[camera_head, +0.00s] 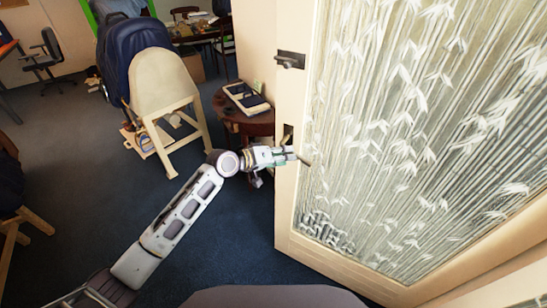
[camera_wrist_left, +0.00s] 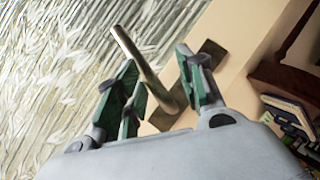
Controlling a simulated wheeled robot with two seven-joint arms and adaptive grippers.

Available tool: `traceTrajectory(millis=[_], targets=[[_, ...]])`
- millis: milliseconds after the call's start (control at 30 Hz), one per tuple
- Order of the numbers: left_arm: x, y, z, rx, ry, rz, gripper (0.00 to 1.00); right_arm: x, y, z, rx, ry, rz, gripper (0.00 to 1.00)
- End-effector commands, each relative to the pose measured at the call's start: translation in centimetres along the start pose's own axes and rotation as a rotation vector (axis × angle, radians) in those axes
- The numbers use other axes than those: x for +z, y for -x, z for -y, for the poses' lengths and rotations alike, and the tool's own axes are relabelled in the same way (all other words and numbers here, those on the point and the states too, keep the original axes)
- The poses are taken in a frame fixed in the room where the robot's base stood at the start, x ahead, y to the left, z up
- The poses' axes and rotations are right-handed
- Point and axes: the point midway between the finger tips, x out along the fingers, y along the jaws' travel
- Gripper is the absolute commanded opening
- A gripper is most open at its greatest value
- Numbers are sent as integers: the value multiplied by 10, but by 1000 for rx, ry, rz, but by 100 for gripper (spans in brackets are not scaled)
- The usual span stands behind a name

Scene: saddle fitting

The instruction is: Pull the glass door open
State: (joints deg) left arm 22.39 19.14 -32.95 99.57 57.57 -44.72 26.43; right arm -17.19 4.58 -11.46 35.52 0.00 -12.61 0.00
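The glass door (camera_head: 400,130) fills the right of the head view, a cream frame around a pane with a white bamboo pattern. Its lever handle (camera_head: 304,161) is a thin metal bar near the door's left edge, largely behind my gripper in the head view. My left gripper (camera_head: 287,155) is at the handle. In the left wrist view the handle bar (camera_wrist_left: 142,62) stands between the green-padded fingers of my left gripper (camera_wrist_left: 158,62). The fingers are apart, with visible gaps to the bar. My right gripper is in neither view.
A dark metal fitting (camera_head: 290,60) sits higher on the door frame. A small round table (camera_head: 232,112) with a framed item stands behind my left wrist. Blue carpet (camera_head: 90,170) is clear at the left.

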Motion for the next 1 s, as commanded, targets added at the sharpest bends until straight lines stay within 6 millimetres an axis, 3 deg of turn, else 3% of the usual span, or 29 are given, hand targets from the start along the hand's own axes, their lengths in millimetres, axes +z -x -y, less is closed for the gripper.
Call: traceTrajectory(millis=[400,800,1000], targets=[[0,39,1,-1,0,0,37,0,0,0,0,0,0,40],[0,42,0,0,1,0,37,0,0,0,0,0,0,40],[-4,42,-2,3,-8,-6,11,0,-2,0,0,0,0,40]])
